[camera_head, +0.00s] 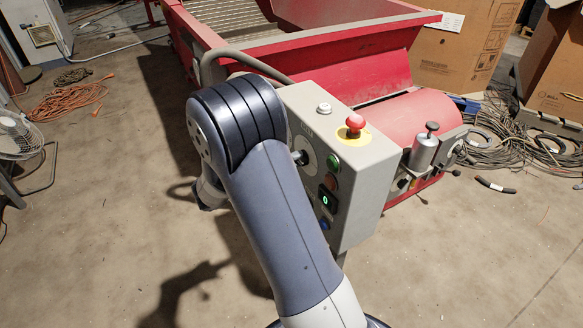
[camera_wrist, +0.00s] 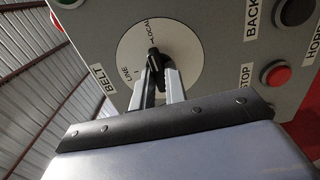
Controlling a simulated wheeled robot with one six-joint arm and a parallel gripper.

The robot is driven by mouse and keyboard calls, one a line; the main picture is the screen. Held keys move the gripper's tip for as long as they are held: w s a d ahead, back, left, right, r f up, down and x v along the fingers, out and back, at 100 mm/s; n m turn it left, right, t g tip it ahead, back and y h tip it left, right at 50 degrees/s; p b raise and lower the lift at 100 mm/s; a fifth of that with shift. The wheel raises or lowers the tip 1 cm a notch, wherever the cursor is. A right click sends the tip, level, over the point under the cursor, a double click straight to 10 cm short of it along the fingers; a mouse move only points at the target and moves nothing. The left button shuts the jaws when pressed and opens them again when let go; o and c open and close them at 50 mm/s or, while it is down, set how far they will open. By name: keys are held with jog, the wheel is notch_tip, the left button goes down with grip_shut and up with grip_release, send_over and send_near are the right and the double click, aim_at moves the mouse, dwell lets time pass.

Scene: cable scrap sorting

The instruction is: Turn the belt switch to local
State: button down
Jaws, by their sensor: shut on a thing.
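The belt switch is a black knob (camera_wrist: 153,59) on a round white dial (camera_wrist: 187,50) in the wrist view. A BELT label (camera_wrist: 103,79) sits at the dial's left. The dial reads LINE at its lower left and LOCAL at its top. The knob's upper end points up toward the LOCAL lettering. My gripper (camera_wrist: 157,76) is shut on the knob, one finger on each side, partly hiding its lower part. In the head view my arm hides the gripper. A dial with a black knob (camera_head: 299,158) shows beside the arm; I cannot tell if it is the same switch.
The grey control box (camera_head: 362,185) carries a red mushroom button (camera_head: 355,123) on top and several buttons on its face. A black button (camera_wrist: 295,12) and a red button (camera_wrist: 277,75) lie right of the dial. A red conveyor (camera_head: 330,50) stands behind. Cables (camera_head: 490,135) lie at right.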

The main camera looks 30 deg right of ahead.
jog(key=shift+m, duration=0.3)
jog(key=c, duration=1.4)
grip_release()
jog(key=shift+c, duration=0.2)
jog(key=shift+a, duration=0.1)
jog(key=a+p, duration=0.1)
jog(key=a, duration=0.9)
jog(key=shift+s+a+p, duration=0.2)
jog(key=shift+a+p, duration=0.1)
jog(key=shift+p, duration=0.1)
